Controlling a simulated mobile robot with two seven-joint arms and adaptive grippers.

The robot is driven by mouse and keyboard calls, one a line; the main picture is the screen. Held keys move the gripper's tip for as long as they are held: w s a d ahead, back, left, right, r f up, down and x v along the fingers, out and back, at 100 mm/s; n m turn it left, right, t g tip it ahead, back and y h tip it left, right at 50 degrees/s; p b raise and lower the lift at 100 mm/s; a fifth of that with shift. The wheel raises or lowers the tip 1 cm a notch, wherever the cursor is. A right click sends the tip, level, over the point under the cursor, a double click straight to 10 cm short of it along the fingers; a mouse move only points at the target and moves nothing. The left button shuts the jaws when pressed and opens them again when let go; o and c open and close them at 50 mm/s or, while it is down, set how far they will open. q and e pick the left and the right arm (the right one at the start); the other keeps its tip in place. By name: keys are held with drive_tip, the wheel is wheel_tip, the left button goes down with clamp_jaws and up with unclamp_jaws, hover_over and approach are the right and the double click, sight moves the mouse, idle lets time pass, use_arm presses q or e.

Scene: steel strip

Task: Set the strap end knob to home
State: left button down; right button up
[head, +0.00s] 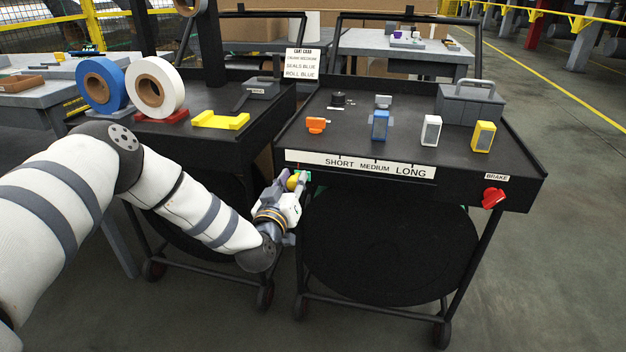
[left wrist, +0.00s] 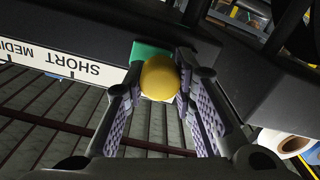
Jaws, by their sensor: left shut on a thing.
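The strap end knob is a yellow ball (head: 292,182) at the left end of the cart's front edge, beside the SHORT MEDIUM LONG label (head: 360,165). A green block (head: 304,176) sits right behind it. My left gripper (head: 294,183) has its fingers on both sides of the knob and is shut on it. In the left wrist view, the knob (left wrist: 160,78) lies between the two fingertips, with the green block (left wrist: 147,53) behind it and the label (left wrist: 60,58) to the left. The fingers partly hide the knob in the head view. My right gripper is not in view.
A red brake knob (head: 493,198) sits at the cart's right front. On the cart top (head: 345,143) stand blue, white and yellow blocks, an orange item and a grey toolbox (head: 470,103). A neighbouring cart holds blue and white rolls (head: 155,88) and a yellow holder (head: 221,120).

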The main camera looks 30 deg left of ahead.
use_arm(q)
drive_tip(key=shift+s+a, duration=0.1)
drive_tip(key=shift+a, duration=0.35)
drive_tip(key=c, duration=1.3)
unclamp_jaws()
drive_tip(key=shift+s+a, duration=0.1)
drive_tip(key=shift+a, duration=0.05)
drive_tip(key=shift+s+d, duration=0.15)
drive_tip(key=shift+d, duration=0.05)
drive_tip(key=v, duration=1.1)
drive_tip(key=shift+s, duration=0.3)
